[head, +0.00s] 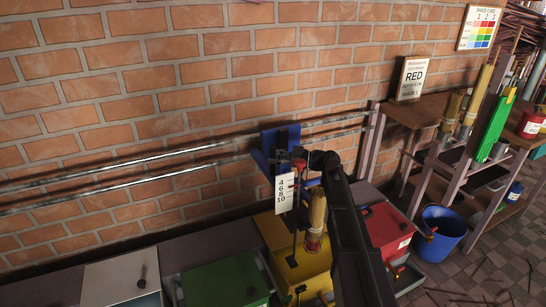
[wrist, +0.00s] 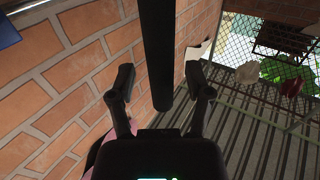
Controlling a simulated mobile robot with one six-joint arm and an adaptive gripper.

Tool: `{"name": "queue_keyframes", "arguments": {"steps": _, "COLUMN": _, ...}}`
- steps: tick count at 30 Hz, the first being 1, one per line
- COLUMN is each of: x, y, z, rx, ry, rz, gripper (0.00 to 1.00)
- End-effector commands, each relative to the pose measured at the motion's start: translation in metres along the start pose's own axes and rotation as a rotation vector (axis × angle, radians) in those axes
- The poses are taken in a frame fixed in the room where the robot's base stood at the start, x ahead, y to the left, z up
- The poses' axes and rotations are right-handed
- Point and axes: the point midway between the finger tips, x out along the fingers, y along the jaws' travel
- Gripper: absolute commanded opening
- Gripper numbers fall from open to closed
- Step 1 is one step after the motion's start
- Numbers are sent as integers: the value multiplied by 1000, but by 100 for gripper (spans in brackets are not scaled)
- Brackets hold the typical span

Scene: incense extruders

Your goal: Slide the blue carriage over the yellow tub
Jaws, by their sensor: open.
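The blue carriage (head: 268,143) sits on two metal rails along the brick wall. In the head view it appears above and behind the yellow tub (head: 273,236); exact alignment is hard to judge. A white numbered scale (head: 284,194) and a red-topped rod (head: 299,164) show at its front. My gripper (head: 318,160) is at the carriage's right side, partly hidden by my own arm. In the wrist view my gripper (wrist: 158,80) is open, with a dark bar (wrist: 157,40) between its fingers. I cannot tell whether they touch it. A blue edge (wrist: 10,28) shows at upper left.
A green tub (head: 225,280) and a white tub (head: 122,278) stand left of the yellow one, a red tub (head: 385,228) right. An incense bundle (head: 316,222) stands at the yellow tub. A shelf (head: 408,112) and blue bucket (head: 443,230) are farther right. The rails left are clear.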

Motion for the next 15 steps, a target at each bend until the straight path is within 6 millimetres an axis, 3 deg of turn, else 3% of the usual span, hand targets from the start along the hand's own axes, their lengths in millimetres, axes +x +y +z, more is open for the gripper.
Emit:
{"name": "queue_keyframes", "arguments": {"steps": 8, "x": -30, "y": 0, "z": 0, "rx": 0, "ry": 0, "rz": 2, "gripper": 65}}
{"name": "queue_keyframes", "arguments": {"steps": 15, "x": -68, "y": 1, "z": 0, "rx": 0, "ry": 0, "rz": 1, "gripper": 65}}
